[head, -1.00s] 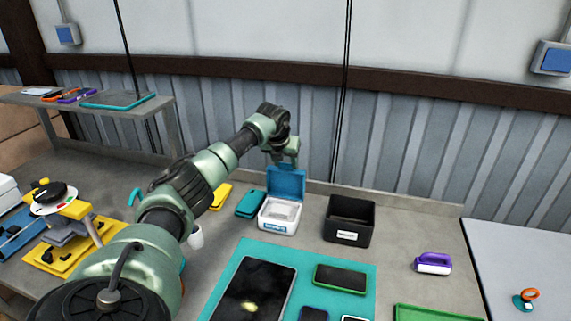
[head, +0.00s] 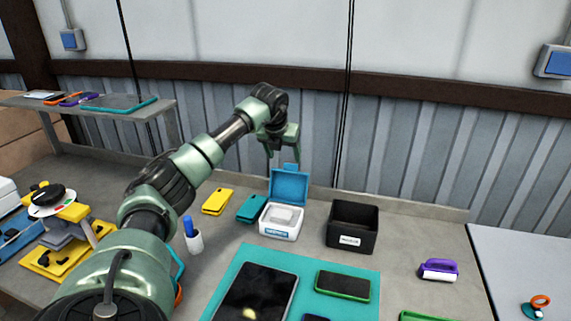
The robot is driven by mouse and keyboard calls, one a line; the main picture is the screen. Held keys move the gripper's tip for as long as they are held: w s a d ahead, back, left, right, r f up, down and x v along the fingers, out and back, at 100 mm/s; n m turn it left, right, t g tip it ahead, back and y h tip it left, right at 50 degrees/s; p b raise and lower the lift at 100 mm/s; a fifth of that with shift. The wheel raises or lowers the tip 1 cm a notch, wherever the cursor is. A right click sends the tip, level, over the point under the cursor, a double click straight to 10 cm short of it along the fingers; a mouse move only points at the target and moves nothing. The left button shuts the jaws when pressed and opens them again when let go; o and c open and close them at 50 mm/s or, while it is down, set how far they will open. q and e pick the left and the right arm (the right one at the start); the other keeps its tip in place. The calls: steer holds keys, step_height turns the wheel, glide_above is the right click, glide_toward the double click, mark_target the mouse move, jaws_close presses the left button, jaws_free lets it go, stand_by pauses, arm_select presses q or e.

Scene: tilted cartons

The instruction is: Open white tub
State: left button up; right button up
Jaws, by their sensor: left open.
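The white tub (head: 280,230) stands on the bench, left of a black box. Its blue lid (head: 289,186) stands upright at the tub's back edge, so the tub is open. A whitish content shows inside. My left gripper (head: 283,156) is open and empty, just above the lid's top edge, with its fingers pointing down. Whether a finger touches the lid's tab cannot be told. My right gripper is not in view.
A black box (head: 352,228) stands close on the right. A teal mat (head: 233,268) with phones and a tablet lies in front.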

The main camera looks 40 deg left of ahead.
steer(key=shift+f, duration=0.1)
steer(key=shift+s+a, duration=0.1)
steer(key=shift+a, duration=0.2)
